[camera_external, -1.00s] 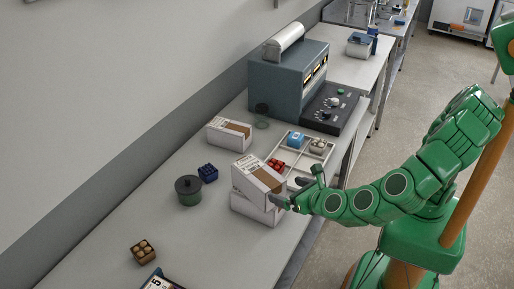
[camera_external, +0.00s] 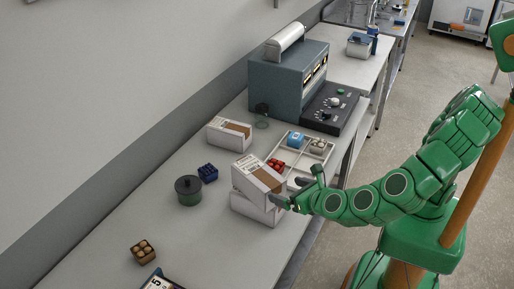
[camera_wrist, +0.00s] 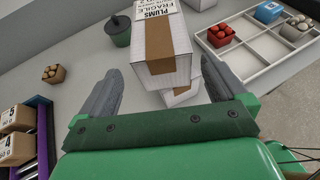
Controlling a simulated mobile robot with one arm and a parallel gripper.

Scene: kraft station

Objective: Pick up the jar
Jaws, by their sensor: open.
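The jar (camera_external: 189,191) is dark green and round with a knobbed lid. It stands upright on the bench, left of two stacked white boxes. It also shows in the wrist view (camera_wrist: 118,32), at the upper left beyond my left finger. My gripper (camera_external: 298,188) is at the bench's front edge, on the near side of the stacked boxes and apart from the jar. In the wrist view, my gripper (camera_wrist: 160,66) has its fingers spread wide. The upper box (camera_wrist: 163,62), labelled PLUMS FRAGILE, lies between and beyond them. Whether a finger touches the boxes is unclear.
The upper box (camera_external: 256,178) sits tilted on a lower box (camera_external: 252,210). Bench left of the jar is clear.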

